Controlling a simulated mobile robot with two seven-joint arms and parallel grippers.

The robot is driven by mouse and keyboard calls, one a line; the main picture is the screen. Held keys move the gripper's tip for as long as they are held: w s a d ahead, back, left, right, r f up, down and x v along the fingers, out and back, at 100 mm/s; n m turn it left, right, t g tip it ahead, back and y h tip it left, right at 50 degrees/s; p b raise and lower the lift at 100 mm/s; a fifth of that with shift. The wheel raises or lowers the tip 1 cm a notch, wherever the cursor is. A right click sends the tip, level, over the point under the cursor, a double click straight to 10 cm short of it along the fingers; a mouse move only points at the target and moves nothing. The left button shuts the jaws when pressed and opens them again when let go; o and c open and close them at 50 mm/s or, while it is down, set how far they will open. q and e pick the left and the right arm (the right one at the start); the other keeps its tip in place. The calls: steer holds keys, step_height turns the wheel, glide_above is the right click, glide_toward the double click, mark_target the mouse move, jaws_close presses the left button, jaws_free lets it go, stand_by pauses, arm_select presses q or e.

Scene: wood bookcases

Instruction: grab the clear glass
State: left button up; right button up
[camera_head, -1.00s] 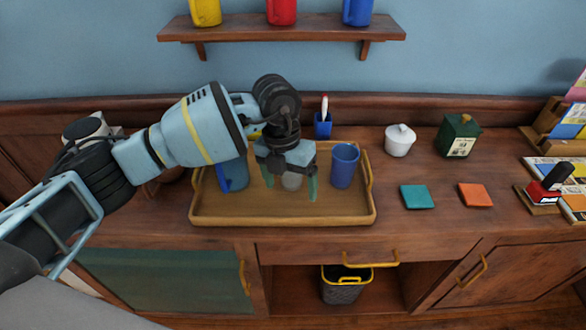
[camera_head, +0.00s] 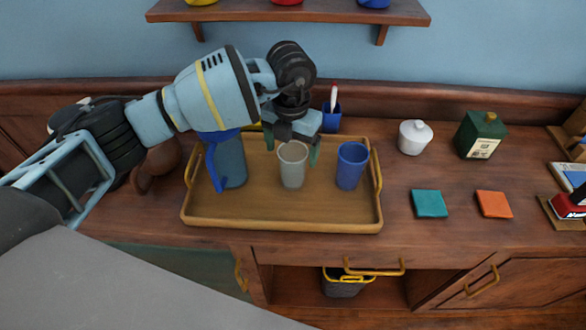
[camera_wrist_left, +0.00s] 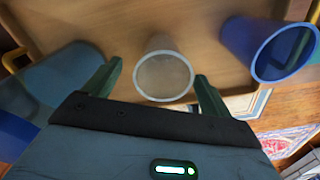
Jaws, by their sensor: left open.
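The clear glass (camera_head: 292,165) is a frosted, see-through cup standing upright in the wooden tray, between a blue pitcher and a blue cup. My left gripper (camera_head: 292,152) is open and points down, just behind and above the glass in the head view. In the left wrist view the glass (camera_wrist_left: 164,75) shows its round rim between and beyond the two green fingertips (camera_wrist_left: 157,84). I see no contact between fingers and glass. The right gripper is not in view.
The blue cup (camera_head: 351,167) stands close to the right of the glass, and the blue pitcher (camera_head: 228,163) to its left. The wooden tray (camera_head: 285,222) has raised edges and yellow handles. A teal coaster (camera_head: 429,204), an orange coaster (camera_head: 494,204) and a white pot (camera_head: 414,138) lie to the right.

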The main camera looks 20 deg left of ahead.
arm_select(q)
steer(key=shift+d+f, duration=0.2)
steer(key=shift+f, duration=2.5)
steer(key=c, duration=1.2)
